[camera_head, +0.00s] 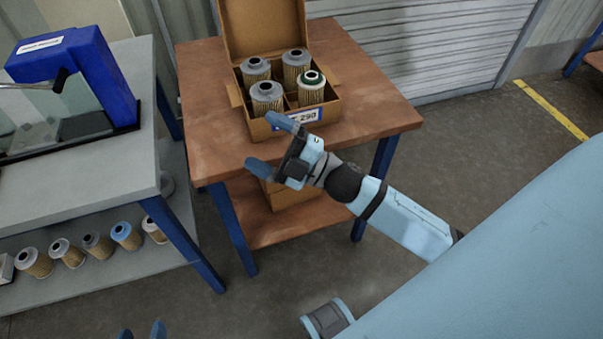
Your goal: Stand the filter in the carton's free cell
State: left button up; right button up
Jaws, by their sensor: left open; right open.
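The open cardboard carton (263,27) stands on the wooden table with its lid raised at the back. Every cell I can see in it holds an upright pleated filter. A filter with a green top ring (312,92) stands in the front right cell, and grey-topped filters (267,99) stand in the others. My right gripper (273,145) is open and empty, just in front of the carton's front wall, apart from the filters. My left gripper (142,333) shows only its fingertips at the bottom edge, open and away from the carton.
The wooden table (380,105) has free room right of the carton. A grey bench (90,180) at left carries a blue machine (85,65); several filters (122,232) stand on its lower shelf. A cardboard box (290,200) sits under the wooden table.

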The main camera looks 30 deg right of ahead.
jog(key=s+f+m+g+h, duration=0.2)
jog(key=s+f+m+h, duration=0.3)
jog(key=f+m, duration=0.4)
jog(key=s+f+m+g+h, duration=0.3)
jog(key=s+f+m+h, duration=0.2)
jog(key=f, duration=0.6)
jog(key=s+m, duration=0.2)
jog(key=m, duration=0.1)
jog(key=shift+s+a+m+h, duration=0.25)
jog(key=shift+a+m+h, duration=0.05)
jog(key=shift+m, duration=0.1)
pick_arm(q)
notch_tip(320, 180, up, 17)
jog(key=s+a+y+p, duration=0.1)
jog(key=a+p, duration=0.1)
jog(key=p, duration=2.4)
jog(key=shift+s+a+f+g, duration=0.15)
jog(key=shift+s+g, duration=0.15)
jog(key=shift+g, duration=0.1)
pick_arm(e)
notch_tip(320, 180, up, 17)
jog(key=s+d+g+h, duration=0.1)
jog(key=d, duration=0.1)
jog(key=shift+s+f, duration=0.15)
jog(key=shift+s, duration=0.1)
jog(key=shift+r, duration=0.25)
